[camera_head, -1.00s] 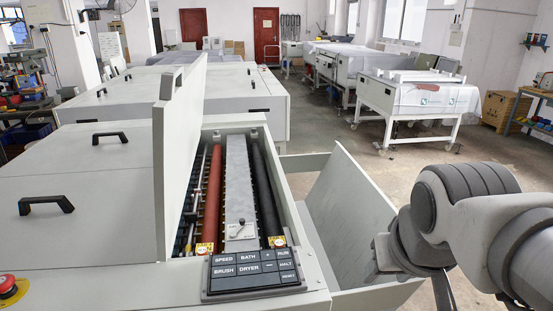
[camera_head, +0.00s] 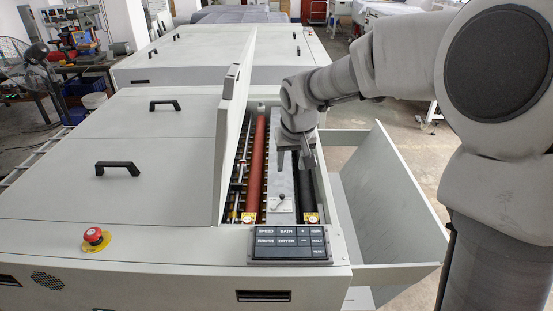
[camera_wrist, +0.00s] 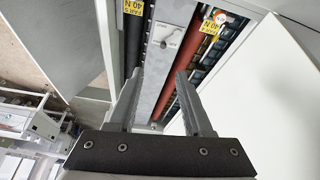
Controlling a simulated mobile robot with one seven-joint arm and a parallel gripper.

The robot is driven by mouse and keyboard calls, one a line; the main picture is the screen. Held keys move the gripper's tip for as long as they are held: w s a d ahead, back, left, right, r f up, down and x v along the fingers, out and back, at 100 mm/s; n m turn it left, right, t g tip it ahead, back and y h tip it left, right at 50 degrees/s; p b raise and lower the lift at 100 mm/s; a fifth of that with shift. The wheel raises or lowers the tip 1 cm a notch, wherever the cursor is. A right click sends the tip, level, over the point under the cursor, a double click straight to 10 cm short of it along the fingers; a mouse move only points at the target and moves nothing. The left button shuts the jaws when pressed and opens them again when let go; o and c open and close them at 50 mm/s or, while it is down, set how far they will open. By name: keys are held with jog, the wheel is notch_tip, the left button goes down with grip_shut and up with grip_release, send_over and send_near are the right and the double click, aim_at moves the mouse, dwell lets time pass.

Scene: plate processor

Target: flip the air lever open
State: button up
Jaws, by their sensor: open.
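The air lever (camera_head: 280,203) is a small lever on a pale plate at the near end of the long grey bar (camera_head: 281,172) inside the open machine. It also shows in the wrist view near the top middle (camera_wrist: 171,41), beyond my fingertips. My gripper (camera_head: 294,166) is over the open bay, pointing down above the grey bar, farther back than the lever. In the wrist view my gripper (camera_wrist: 158,76) has its two fingers apart with nothing between them. The fingers do not touch the lever. Its exact tilt is too small to tell.
A red roller (camera_head: 257,160) lies left of the bar and a black roller (camera_head: 304,185) right. The raised lid (camera_head: 234,130) stands close on the left, an open side panel (camera_head: 375,190) on the right. A button panel (camera_head: 290,243) and emergency stop (camera_head: 93,236) are in front.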

aim_at(282, 195)
jog(key=x, duration=0.6)
jog(key=p+x, duration=0.1)
jog(key=x, duration=0.4)
jog(key=a+x, duration=0.1)
jog(key=x, duration=0.5)
jog(key=shift+w+f, duration=0.25)
jog(key=shift+w, duration=0.1)
grip_shut()
